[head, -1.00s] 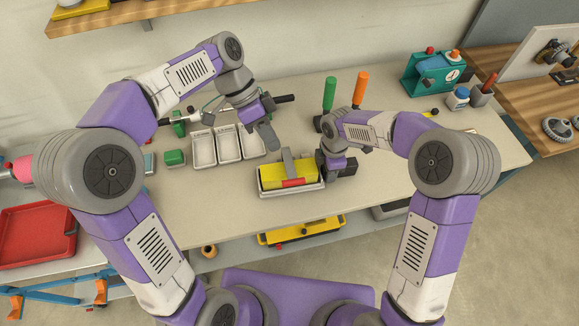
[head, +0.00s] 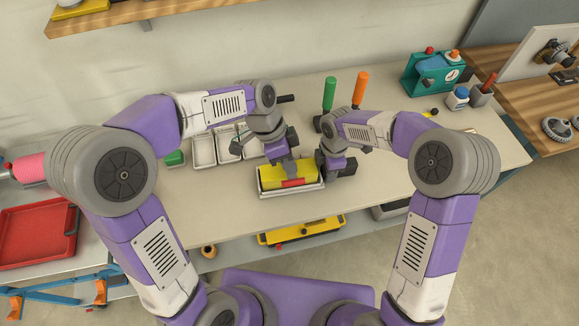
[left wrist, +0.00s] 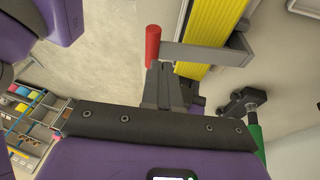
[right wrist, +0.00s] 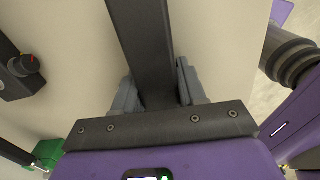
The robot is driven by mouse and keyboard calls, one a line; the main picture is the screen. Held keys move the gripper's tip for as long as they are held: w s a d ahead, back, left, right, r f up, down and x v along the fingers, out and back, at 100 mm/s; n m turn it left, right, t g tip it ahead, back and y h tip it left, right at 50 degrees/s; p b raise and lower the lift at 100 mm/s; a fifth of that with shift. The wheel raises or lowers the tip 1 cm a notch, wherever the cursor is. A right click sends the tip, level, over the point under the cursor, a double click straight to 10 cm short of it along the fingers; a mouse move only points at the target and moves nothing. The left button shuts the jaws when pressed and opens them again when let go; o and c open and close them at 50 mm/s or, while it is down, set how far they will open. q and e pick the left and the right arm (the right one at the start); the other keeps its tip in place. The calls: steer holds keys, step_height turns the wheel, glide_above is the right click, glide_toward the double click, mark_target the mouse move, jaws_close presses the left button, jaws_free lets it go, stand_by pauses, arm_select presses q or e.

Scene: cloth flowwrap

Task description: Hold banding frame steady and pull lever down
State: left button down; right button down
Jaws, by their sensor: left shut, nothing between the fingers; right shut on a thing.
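The banding frame has a yellow ribbed block (head: 270,178) in a pale tray (head: 296,192) at the bench's front middle. Its lever has a red handle (head: 293,183) on a grey arm; in the left wrist view the red handle (left wrist: 152,45) and grey arm (left wrist: 193,54) are just beyond my left fingertips. My left gripper (head: 289,165) is shut and empty above the block, close by the lever; contact is unclear. My right gripper (head: 323,165) is at the block's right end, shut on a dark bar (right wrist: 142,40) that appears to be part of the frame.
White bins (head: 229,146) and a green box (head: 175,158) stand behind left. Green (head: 329,94) and orange (head: 360,88) upright handles stand behind my right arm. A teal device (head: 436,72) is at the back right. The bench front left is clear.

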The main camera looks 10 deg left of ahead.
arm_select(q)
steer(key=shift+s+d+f, duration=0.15)
steer(key=shift+s+f, duration=0.25)
steer(key=shift+f, duration=0.15)
steer(key=shift+t+y, duration=0.3)
steer(key=shift+t, duration=0.4)
steer(key=s+f, duration=0.1)
steer(key=s+d+f, duration=0.1)
steer(key=s+f, duration=0.1)
steer(key=shift+f, duration=0.1)
steer(key=r, duration=0.2)
steer(key=w+r, duration=0.1)
steer(key=r, duration=0.2)
steer(key=shift+w+a+r, duration=0.3)
steer(key=shift+w+r, duration=0.05)
steer(key=s+v, duration=0.1)
steer(key=v, duration=0.8)
steer(key=shift+s+r, duration=0.15)
steer(key=shift+r, duration=0.1)
